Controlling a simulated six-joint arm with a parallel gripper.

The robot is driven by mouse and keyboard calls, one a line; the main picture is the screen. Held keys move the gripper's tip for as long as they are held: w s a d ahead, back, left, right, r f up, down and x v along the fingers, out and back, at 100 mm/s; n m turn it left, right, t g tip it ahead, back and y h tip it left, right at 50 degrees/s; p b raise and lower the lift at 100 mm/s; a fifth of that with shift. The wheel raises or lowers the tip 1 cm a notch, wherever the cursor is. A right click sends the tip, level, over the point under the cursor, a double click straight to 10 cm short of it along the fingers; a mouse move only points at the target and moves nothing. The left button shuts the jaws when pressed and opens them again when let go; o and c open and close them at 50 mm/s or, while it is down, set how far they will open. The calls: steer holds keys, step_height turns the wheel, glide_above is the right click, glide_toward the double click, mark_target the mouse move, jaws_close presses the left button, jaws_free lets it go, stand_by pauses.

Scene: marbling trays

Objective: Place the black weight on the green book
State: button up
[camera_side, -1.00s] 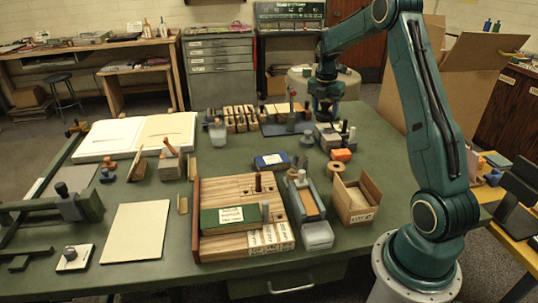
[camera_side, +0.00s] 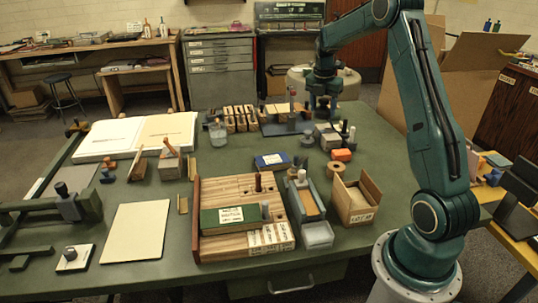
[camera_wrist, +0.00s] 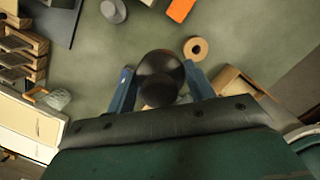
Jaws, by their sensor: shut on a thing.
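The black weight (camera_wrist: 158,72) is a round dark piece, seen from above in the wrist view. My gripper (camera_wrist: 160,88) has its blue fingers on either side of it and is shut on it. In the side view my gripper (camera_side: 322,108) hangs above the far part of the green table, and the weight cannot be made out clearly there. The green book (camera_side: 228,220) has a white label and lies on the striped wooden board at the near middle of the table, well away from my gripper. The book is not seen in the wrist view.
The wooden board (camera_side: 215,188) has a raised dark left edge. A small grey-topped piece (camera_side: 265,211) stands by the book's right end. A blue-grey holder (camera_side: 304,202), a tape roll (camera_side: 337,169) and an open cardboard box (camera_side: 356,197) stand to the right.

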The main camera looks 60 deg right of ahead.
steer(key=w+a+r+n, duration=0.2)
steer(key=w+a, duration=0.4)
steer(key=a, duration=0.5)
steer(key=a+r+n, duration=0.2)
steer(key=a+n, duration=0.1)
steer(key=a, duration=1.2)
steer(key=a+r+n+t, duration=0.1)
steer(key=a+r+n, duration=0.2)
steer(key=a, duration=1.3)
steer(key=shift+s+a+n+y, duration=0.2)
steer(key=shift+s+n+y, duration=0.1)
steer(key=shift+s+n, duration=0.15)
glide_above(231, 213)
steer(key=f, duration=1.5)
steer(key=shift+s+a+f, duration=0.1)
steer(key=shift+a+f, duration=0.15)
steer(key=shift+f, duration=0.05)
steer(key=shift+f, duration=2.1)
steer(key=shift+f, duration=0.1)
